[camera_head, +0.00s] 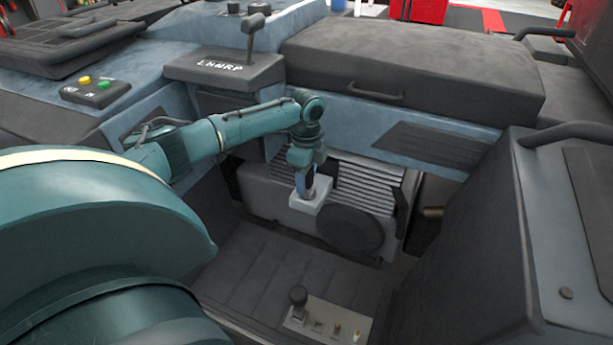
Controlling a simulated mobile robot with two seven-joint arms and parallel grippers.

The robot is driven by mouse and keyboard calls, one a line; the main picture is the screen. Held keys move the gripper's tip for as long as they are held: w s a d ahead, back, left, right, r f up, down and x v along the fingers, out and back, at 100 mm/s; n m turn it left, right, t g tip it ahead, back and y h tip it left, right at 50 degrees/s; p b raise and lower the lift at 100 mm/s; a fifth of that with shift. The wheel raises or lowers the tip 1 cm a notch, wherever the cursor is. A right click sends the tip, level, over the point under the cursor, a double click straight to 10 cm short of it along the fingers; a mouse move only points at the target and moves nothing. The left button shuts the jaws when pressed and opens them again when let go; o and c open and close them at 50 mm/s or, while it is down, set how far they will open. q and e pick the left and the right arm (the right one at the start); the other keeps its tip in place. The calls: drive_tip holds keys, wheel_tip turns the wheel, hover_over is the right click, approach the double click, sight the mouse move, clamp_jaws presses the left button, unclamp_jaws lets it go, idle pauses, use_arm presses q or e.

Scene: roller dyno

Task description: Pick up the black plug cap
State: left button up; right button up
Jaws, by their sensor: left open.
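My left gripper (304,184) reaches down from the teal arm into the open bay. It is open, with its tips just above a pale grey block (312,200) on the front of the ribbed grey unit. A small dark piece shows at the fingers, over the block; it may be the black plug cap, but it is too small and too covered to tell whether it is that or part of the gripper. I see no clear grip on anything. My right gripper is not in view.
A large round black disc (349,229) is just below the block. A pale panel (328,321) with a black knob and small brass-coloured fittings lies at the bottom. A dark side wall (470,250) bounds the bay at right. A lever box (224,69) stands behind the arm.

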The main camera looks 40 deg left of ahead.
use_arm(q)
drive_tip(key=c, duration=1)
drive_tip(key=shift+c, duration=0.2)
drive_tip(key=shift+r, duration=0.15)
